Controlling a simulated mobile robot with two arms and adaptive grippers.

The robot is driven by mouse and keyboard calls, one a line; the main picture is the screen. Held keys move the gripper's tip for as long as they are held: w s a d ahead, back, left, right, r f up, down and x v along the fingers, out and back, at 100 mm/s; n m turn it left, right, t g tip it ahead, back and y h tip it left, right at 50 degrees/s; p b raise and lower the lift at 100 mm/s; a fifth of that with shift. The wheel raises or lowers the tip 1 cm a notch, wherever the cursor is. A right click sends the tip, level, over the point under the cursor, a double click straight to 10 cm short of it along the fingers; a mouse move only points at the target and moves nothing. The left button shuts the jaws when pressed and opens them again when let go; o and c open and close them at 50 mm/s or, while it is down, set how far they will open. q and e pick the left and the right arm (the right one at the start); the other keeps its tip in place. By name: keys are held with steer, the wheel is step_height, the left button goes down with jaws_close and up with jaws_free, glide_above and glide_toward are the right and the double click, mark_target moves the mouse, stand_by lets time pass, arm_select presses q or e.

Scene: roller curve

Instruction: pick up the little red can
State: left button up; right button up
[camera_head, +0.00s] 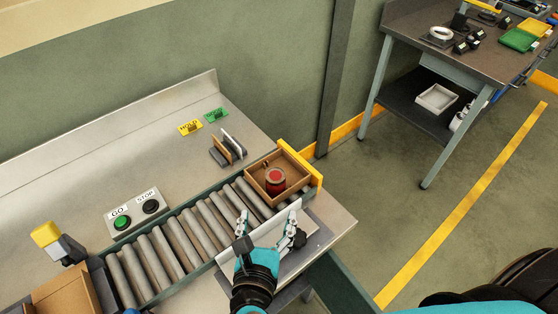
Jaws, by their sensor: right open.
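The little red can (275,180) stands upright in a shallow brown tray (259,174) at the far end of the roller conveyor, against a yellow end stop (299,162). My right gripper (268,218) is open and empty in the camera_head view. Its two fingers are spread apart, just in front of the tray and nearer to me than the can. It does not touch the can. My left gripper is not in view.
The rollers (178,245) run from a cardboard box (66,292) at lower left to the tray. A white guard plate (284,221) edges the conveyor by my gripper. A GO/STOP button panel (136,213) and HOLD tags (190,128) lie on the bench. A workbench (452,52) stands at upper right.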

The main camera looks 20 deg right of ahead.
steer(key=p, duration=0.2)
glide_toward(275, 177)
steer(key=shift+w+d+f, duration=0.2)
steer(key=shift+w+d, duration=0.05)
steer(key=shift+w, duration=0.05)
steer(key=x, duration=0.3)
steer(key=shift+w+d+f, duration=0.15)
steer(key=shift+w+f, duration=0.05)
steer(key=shift+w, duration=0.1)
steer(key=shift+w+d+f, duration=0.15)
steer(key=shift+w+d, duration=0.05)
steer(key=shift+w, duration=0.45)
steer(key=p+x, duration=0.2)
steer(key=x, duration=0.2)
steer(key=shift+w+d, duration=0.2)
steer(key=shift+w, duration=0.2)
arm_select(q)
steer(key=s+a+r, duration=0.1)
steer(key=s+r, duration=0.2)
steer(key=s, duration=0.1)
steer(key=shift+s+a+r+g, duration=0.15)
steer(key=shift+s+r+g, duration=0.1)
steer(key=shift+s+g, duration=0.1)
